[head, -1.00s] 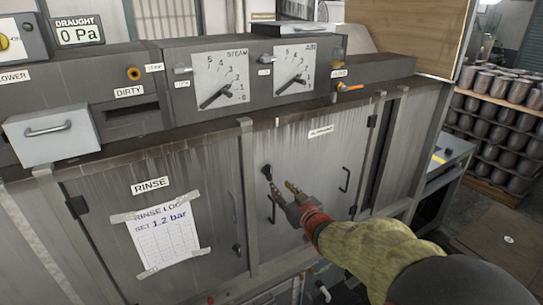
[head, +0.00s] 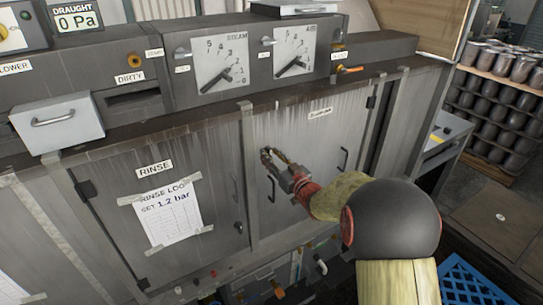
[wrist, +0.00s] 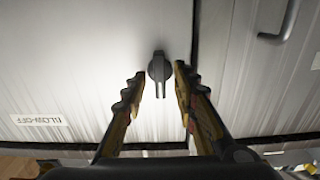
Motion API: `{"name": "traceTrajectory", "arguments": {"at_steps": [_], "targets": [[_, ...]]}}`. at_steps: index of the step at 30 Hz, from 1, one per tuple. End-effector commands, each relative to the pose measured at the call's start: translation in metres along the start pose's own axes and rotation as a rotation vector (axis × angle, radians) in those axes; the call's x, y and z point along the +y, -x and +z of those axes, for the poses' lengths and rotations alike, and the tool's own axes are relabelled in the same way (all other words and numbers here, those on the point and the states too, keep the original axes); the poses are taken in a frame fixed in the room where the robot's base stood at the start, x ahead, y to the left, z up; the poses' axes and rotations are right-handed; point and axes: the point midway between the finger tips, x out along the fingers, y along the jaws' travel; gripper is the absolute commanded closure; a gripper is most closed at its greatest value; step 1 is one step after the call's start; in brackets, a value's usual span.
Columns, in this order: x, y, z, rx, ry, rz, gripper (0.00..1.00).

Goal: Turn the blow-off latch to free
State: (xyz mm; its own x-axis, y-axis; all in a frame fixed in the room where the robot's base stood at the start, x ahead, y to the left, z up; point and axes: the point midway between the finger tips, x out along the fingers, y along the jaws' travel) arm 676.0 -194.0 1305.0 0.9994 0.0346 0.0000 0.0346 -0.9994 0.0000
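The blow-off latch (wrist: 159,70) is a dark round knob with a narrow grip bar. In the wrist view the bar points straight down the picture, toward my gripper. It is on the pale metal blow-off door (head: 318,165), near the door's left edge in the head view. My gripper (wrist: 160,76) is open, with one toothed finger on each side of the latch and a visible gap on both sides. In the head view my gripper (head: 271,156) is at the latch and mostly hides it. The BLOW-OFF label (wrist: 38,119) appears upside down in the wrist view.
A bar handle (head: 342,160) stands out right of my gripper, and another handle (head: 271,188) is just below it. The rinse door (head: 165,190) with a taped paper log is on the left. Pipes and valves (head: 300,270) run below. Steam and air gauges (head: 221,63) sit above.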

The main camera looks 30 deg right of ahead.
Motion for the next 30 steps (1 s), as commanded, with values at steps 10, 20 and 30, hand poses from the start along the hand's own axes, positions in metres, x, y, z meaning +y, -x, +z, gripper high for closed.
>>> {"name": "traceTrajectory", "arguments": {"at_steps": [10,20,30], "targets": [[0.0001,-0.0024,0.0001,0.000,0.000,0.000,0.74],[0.0001,-0.0023,0.0000,0.000,0.000,0.000,0.93],[0.0001,-0.0023,-0.0001,0.000,0.000,0.000,1.00]]}}
